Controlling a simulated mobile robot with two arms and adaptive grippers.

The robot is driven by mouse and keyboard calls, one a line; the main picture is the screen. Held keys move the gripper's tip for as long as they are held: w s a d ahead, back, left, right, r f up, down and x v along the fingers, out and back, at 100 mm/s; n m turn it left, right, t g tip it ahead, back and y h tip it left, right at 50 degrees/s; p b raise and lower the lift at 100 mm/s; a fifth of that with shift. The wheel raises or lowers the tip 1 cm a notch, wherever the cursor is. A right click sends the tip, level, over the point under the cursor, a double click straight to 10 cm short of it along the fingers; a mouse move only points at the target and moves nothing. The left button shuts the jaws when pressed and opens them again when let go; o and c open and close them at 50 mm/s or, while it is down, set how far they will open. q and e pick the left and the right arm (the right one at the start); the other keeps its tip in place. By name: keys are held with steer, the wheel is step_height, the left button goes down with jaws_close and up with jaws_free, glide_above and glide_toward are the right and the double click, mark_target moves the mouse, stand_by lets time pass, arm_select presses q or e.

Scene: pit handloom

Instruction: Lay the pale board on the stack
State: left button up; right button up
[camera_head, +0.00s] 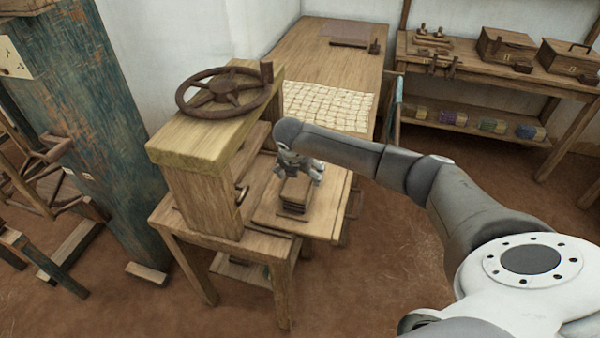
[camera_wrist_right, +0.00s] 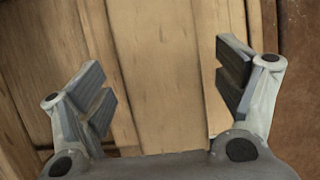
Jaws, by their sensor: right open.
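My right gripper (camera_head: 300,172) is open above a small brown stack (camera_head: 295,194) on the low wooden table under the press. In the right wrist view my right gripper (camera_wrist_right: 160,65) has its fingers wide apart, with nothing gripped. A pale wooden board (camera_wrist_right: 165,75) shows below and between the fingers, apart from both pads. I cannot tell from this view whether it lies on the stack, as the gripper partly covers the stack top in the head view. My left gripper is not in view.
A wooden press with a spoked handwheel (camera_head: 222,92) stands just left of my right gripper. Behind is a long table (camera_head: 345,60) with a pale gridded sheet (camera_head: 328,106). A shelf bench (camera_head: 470,62) with boxes stands at the back right. Floor is clear at the front.

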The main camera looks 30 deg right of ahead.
steer(key=v, duration=1.2)
